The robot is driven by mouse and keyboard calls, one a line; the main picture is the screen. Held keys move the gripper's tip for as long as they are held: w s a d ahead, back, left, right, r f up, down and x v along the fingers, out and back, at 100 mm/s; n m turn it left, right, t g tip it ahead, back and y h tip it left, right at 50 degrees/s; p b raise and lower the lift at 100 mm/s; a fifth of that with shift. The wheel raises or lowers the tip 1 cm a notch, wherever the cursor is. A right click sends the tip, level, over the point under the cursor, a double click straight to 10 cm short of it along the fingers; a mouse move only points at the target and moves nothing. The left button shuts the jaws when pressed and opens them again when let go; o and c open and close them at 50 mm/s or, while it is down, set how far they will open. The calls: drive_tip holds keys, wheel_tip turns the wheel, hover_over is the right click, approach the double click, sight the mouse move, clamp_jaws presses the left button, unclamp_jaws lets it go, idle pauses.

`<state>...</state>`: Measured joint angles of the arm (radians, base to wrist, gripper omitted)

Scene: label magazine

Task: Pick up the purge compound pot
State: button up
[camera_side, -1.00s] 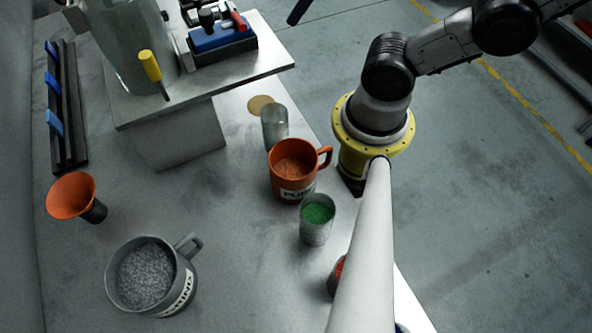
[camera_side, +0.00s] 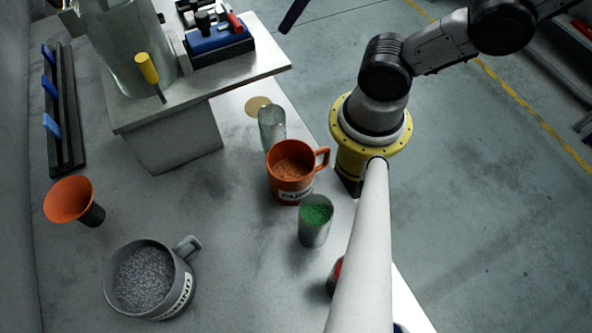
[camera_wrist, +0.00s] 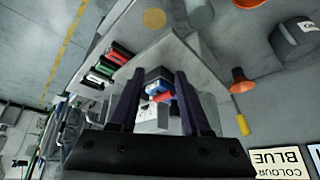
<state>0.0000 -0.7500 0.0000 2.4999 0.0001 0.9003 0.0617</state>
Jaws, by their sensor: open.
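The purge compound pot (camera_side: 284,190) is an orange mug with a white label, partly readable as "PU…", and orange-brown granules inside. It stands upright on the grey bench in the side view, its handle toward the right. In the wrist view an orange patch (camera_wrist: 248,3) cut by the top edge appears to be this pot. My gripper (camera_wrist: 158,74) is open and empty in the wrist view, its two dark fingers apart, with the blue tool block beyond them. In the side view only a dark finger tip (camera_side: 293,16) shows at the top edge, well away from the pot.
A clear glass (camera_side: 272,124) stands close behind the pot, and a cup of green granules (camera_side: 315,235) close in front. A grey mug (camera_side: 181,292), an orange funnel (camera_side: 69,200) and a raised shelf (camera_side: 165,140) are to the left. Bench is clear between them.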

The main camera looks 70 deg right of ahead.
drive_tip(key=m, duration=0.3)
drive_tip(key=m+g, duration=0.5)
drive_tip(key=m, duration=1)
hover_over(301, 170)
drive_tip(key=d, duration=0.4)
wheel_tip(301, 170, down, 9)
drive_tip(key=s+n, duration=0.1)
drive_tip(key=s+a+f+n, duration=0.2)
drive_tip(key=s, duration=0.1)
drive_tip(key=shift+f+g, duration=0.25)
drive_tip(key=shift+g, duration=0.05)
wheel_tip(301, 170, down, 14)
drive_tip(key=shift+a+r, duration=0.1)
drive_tip(key=shift+r, duration=0.1)
drive_tip(key=shift+c, duration=0.3)
